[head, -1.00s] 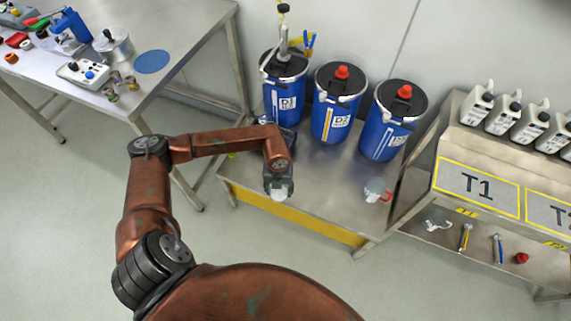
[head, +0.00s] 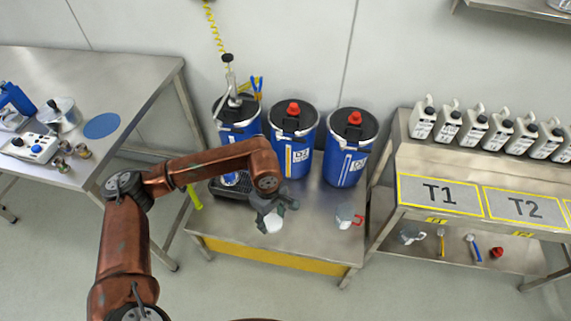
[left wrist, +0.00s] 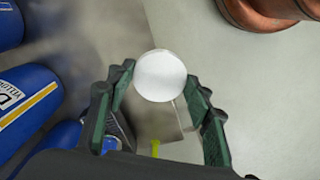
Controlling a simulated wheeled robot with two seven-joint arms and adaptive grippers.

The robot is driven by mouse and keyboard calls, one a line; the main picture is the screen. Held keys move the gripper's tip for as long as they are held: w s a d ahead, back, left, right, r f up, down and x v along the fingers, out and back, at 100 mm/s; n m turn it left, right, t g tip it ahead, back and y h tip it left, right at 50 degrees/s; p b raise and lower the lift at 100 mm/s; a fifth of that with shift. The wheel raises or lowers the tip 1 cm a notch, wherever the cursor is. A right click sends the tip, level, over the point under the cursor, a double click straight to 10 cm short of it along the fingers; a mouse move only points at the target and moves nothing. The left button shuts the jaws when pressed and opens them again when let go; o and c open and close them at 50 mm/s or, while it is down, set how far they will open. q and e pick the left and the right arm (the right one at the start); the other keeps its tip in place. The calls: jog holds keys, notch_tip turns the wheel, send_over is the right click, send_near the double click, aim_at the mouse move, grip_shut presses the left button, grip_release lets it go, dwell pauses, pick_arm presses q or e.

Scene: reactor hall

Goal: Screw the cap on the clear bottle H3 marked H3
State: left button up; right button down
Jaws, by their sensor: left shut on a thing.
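My left gripper (head: 271,218) holds a small white round thing (head: 272,223) above the front part of the low steel table. In the left wrist view the gripper (left wrist: 160,110) has the white disc-shaped top (left wrist: 160,75) between its fingers, with a faint see-through shape beneath it. I cannot tell whether this is a cap alone or a capped bottle. No H3 mark can be read on anything. My right gripper is not in view.
On the low steel table (head: 225,235) stand blue drums (head: 347,150) and a clear jug with a red handle (head: 347,217). At right, the T1 bench (head: 440,196) carries several white canisters (head: 422,122); its lower shelf holds a red piece (head: 497,253). A workbench (head: 130,70) is at left.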

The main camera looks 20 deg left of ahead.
pick_arm(q)
jog(key=r+m, duration=0.2)
jog(key=m, duration=0.1)
jog(key=d+r+m, duration=0.1)
jog(key=r+m, duration=0.1)
jog(key=m, duration=0.2)
jog(key=d+r+m, duration=0.1)
jog(key=r+m, duration=0.1)
jog(key=m, duration=0.2)
jog(key=shift+s, duration=0.3)
jog(key=shift+s+d+r+m, duration=0.1)
jog(key=shift+r+m, duration=0.2)
jog(key=shift+m, duration=0.5)
jog(key=shift+s+d+r+m, duration=0.1)
jog(key=shift+r+m, duration=0.2)
jog(key=shift+m, duration=0.5)
jog(key=shift+w, duration=0.1)
